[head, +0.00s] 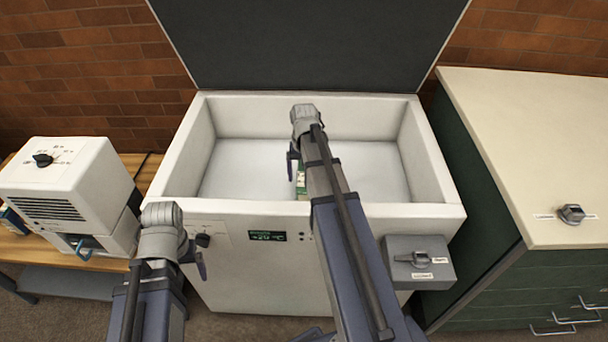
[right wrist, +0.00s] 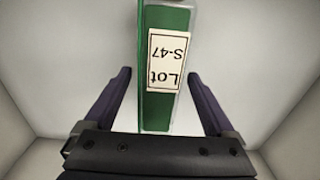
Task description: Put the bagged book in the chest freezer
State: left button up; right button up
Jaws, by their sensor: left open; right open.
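The bagged book is green with a white label reading "Lot S-47". It shows inside the open chest freezer (head: 185,165), a small part of it (head: 301,188) beside my right arm in the head view. In the right wrist view the book (right wrist: 148,105) lies between the open fingers of my right gripper (right wrist: 162,75), with a gap on each side. My right arm hides most of the book in the head view. My left gripper (head: 203,256) is open and empty, in front of the freezer's front wall.
The freezer's dark lid (head: 310,45) stands raised at the back. A grey switch box (head: 418,262) juts from the front right. A white appliance (head: 70,185) stands on a wooden bench at left. A green cabinet with a cream top (head: 530,150) stands at right. The freezer floor around the book is clear.

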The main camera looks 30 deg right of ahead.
notch_tip(320, 180, up, 7)
jog(key=p, duration=0.6)
jog(key=shift+r, duration=0.2)
dwell(0.9)
